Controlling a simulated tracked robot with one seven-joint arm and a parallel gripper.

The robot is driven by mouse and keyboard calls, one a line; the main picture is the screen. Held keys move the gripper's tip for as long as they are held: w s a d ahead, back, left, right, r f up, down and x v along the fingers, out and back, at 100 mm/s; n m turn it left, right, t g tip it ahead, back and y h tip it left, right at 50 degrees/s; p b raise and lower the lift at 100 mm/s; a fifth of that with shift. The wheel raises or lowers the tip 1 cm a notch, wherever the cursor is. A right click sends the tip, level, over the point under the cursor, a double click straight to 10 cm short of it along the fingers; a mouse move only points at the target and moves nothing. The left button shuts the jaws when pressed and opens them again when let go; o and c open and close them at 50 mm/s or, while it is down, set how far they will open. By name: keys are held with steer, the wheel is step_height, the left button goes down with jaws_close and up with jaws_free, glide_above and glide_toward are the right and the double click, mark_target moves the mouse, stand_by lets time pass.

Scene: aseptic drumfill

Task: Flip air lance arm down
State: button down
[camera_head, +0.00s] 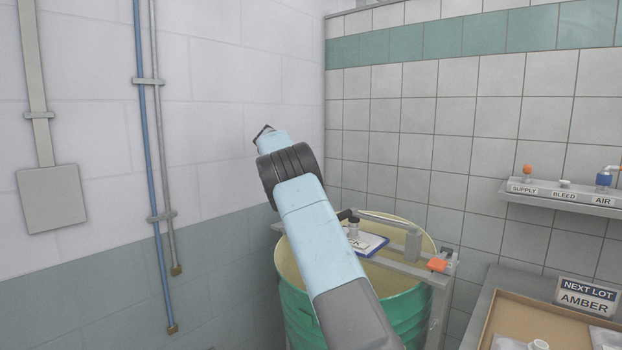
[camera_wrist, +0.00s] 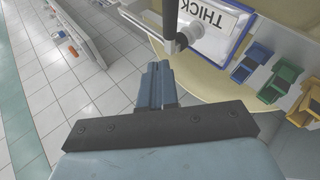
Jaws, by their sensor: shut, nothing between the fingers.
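The air lance arm seems to be the slim grey bar (camera_head: 385,217) above the green drum (camera_head: 400,297). It runs nearly level from a grey block on the drum's frame to a dark end at left, partly hidden by my arm. In the wrist view, a dark bar (camera_wrist: 170,14) with a pale round knob stands just beyond my fingers; I cannot tell if it is the same part. My gripper (camera_wrist: 158,70) is shut and empty, its fingertips near this bar; contact cannot be told. In the head view the fingers are mostly hidden behind my wrist.
A blue-framed sign (camera_wrist: 218,25) reads "THICK". A valve shelf (camera_head: 566,198) and a cardboard tray (camera_head: 545,325) are at right.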

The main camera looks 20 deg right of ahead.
steer(key=shift+w+a+r, duration=0.3)
steer(key=shift+a, duration=0.1)
stand_by(0.3)
steer(key=s+a+r+n+t+y, duration=0.2)
steer(key=s+r+n+t+y, duration=0.15)
steer(key=s, duration=0.85)
steer(key=s+a+r+n+t+y, duration=0.1)
steer(key=s+r+n+t+y, duration=0.2)
steer(key=s, duration=0.9)
steer(key=s+a+f+t, duration=0.1)
steer(key=s+a+f, duration=0.2)
steer(key=s, duration=0.6)
steer(key=s+a+f+n+t+y, duration=0.1)
steer(key=s+a+f, duration=0.3)
steer(key=s, duration=0.5)
steer(key=s+a+f+n+t+y, duration=0.1)
steer(key=s+a+f+t, duration=0.2)
steer(key=s+a, duration=0.3)
steer(key=s+f, duration=0.1)
steer(key=s, duration=0.2)
steer(key=shift+s, duration=0.3)
